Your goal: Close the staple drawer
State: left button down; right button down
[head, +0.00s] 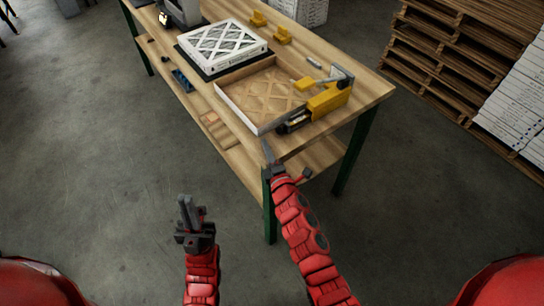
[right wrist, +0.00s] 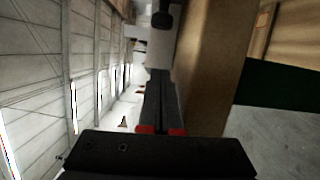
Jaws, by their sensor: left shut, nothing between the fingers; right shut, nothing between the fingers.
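The yellow stapling machine (head: 328,99) stands at the table's right front corner. Its dark staple drawer (head: 294,121) sticks out of the machine's left end toward the table's front edge. My right gripper (head: 265,142) is shut and empty, at the front edge just short of the drawer's outer end. Whether it touches the drawer cannot be told. In the right wrist view my shut fingers (right wrist: 160,103) point at a pale grey part, likely the drawer end, with a small gap unclear. My left gripper (head: 185,203) is shut and empty, low in front of the table.
An open shallow box (head: 226,99) lies left of the machine on the wooden table (head: 355,107). A white framed filter (head: 222,45) lies behind it. Yellow pieces (head: 282,34) lie at the back. Pallets (head: 455,55) stand at the right. The floor before the table is clear.

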aim_at(296, 124)
jog(key=shift+w+d+r+p, duration=0.15)
jog(key=shift+w+d+p, duration=0.3)
jog(key=shift+w+d, duration=0.2)
jog(key=shift+w+d+r+p, duration=0.15)
jog(key=shift+w+d+p, duration=0.35)
jog(key=shift+w, duration=0.1)
jog(key=shift+w+d+f, duration=0.1)
jog(key=shift+w+d, duration=0.1)
jog(key=shift+d, duration=0.2)
jog(key=shift+f, duration=0.1)
jog(key=w+d, duration=0.1)
jog(key=d, duration=0.1)
jog(key=w+d, duration=0.2)
jog(key=d, duration=0.1)
jog(key=w+d+b, duration=0.1)
jog(key=w+d, duration=0.1)
jog(key=shift+w+d, duration=0.15)
